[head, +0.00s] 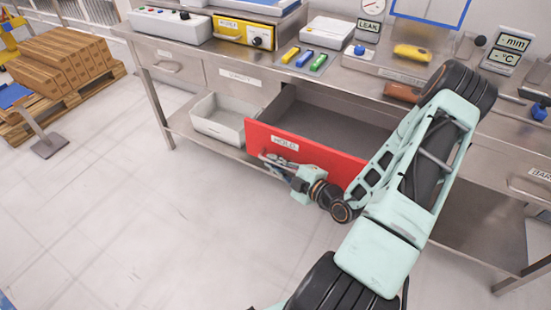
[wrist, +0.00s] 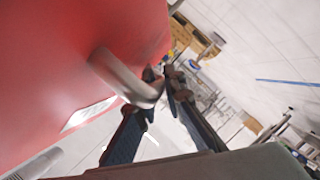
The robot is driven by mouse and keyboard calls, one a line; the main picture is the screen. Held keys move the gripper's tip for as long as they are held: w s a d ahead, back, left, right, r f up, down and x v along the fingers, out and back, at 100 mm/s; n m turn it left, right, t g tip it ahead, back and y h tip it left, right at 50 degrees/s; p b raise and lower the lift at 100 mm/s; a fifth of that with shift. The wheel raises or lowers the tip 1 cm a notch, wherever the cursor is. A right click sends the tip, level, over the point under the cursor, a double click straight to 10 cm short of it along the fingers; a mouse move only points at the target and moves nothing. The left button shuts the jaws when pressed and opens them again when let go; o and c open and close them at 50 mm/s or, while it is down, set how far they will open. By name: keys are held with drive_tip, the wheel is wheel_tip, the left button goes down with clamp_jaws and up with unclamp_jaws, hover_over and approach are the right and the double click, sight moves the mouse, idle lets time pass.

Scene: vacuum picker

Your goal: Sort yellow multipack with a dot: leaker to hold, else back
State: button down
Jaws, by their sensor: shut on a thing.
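The red-fronted HOLD drawer (head: 300,149) stands pulled out from under the bench, and its grey inside looks empty. My gripper (head: 277,164) is at its front and shut on the drawer handle. In the wrist view the metal handle (wrist: 122,76) runs from the red front to between my gripper's fingers (wrist: 162,82). A yellow pack (head: 412,53) lies on the bench top at the right; I cannot make out a dot on it.
Blue, yellow and green small packs (head: 304,58) lie on the bench left of the gauge. A grey bin (head: 219,119) sits on the lower shelf left of the drawer. Cartons (head: 65,60) stand on a pallet at far left. The floor in front is clear.

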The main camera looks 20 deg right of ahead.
drive_tip(key=shift+s+a, duration=0.5)
drive_tip(key=shift+f, duration=0.1)
drive_tip(key=c, duration=2.3)
unclamp_jaws()
drive_tip(key=v, duration=1.2)
drive_tip(key=shift+a, duration=0.1)
